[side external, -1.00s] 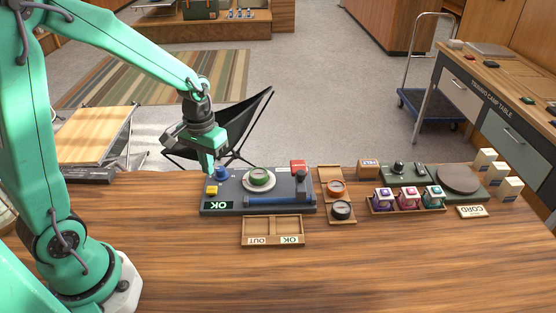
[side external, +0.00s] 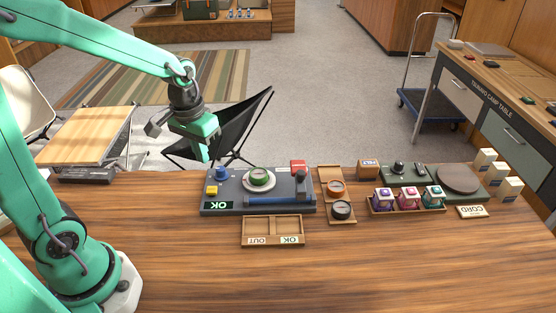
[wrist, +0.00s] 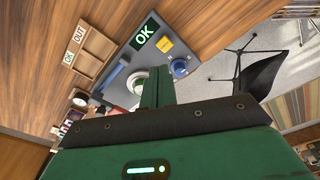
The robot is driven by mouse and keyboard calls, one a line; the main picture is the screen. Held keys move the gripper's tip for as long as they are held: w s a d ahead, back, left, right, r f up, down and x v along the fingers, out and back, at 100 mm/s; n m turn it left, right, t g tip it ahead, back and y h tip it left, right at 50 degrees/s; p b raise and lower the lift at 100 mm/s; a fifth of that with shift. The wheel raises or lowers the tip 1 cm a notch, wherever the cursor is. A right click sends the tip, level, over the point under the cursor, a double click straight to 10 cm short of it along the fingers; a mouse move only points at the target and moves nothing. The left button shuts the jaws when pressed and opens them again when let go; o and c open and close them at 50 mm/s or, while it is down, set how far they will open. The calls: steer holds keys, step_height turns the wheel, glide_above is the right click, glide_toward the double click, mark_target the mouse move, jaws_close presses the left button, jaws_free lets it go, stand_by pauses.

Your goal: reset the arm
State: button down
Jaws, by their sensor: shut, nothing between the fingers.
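My gripper (side external: 204,155) is shut and empty, raised above the back left of the test station. Its green fingers also show in the wrist view (wrist: 157,88). The station is a grey board (side external: 232,194) on the wooden table, with a dark display (side external: 218,205) reading OK, a yellow button (side external: 212,190), a blue knob (side external: 221,174) and a red block (side external: 298,166). A green round compass-like piece (side external: 259,177) sits on a white dish on the board. In the wrist view the gripper hides part of the dish.
A wooden tray (side external: 272,218) marked OUT and OK stands empty in front of the board. To the right, a wooden holder (side external: 328,175) carries an orange and a black round piece, beside a rack of small lanterns (side external: 408,198). The table's front is clear.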

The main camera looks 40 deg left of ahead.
steer(key=s+d+r+m+t, duration=0.2)
steer(key=s+d+r+t, duration=0.1)
steer(key=s+r, duration=0.7)
steer(key=shift+d+t, duration=0.3)
steer(key=shift+t, duration=0.4)
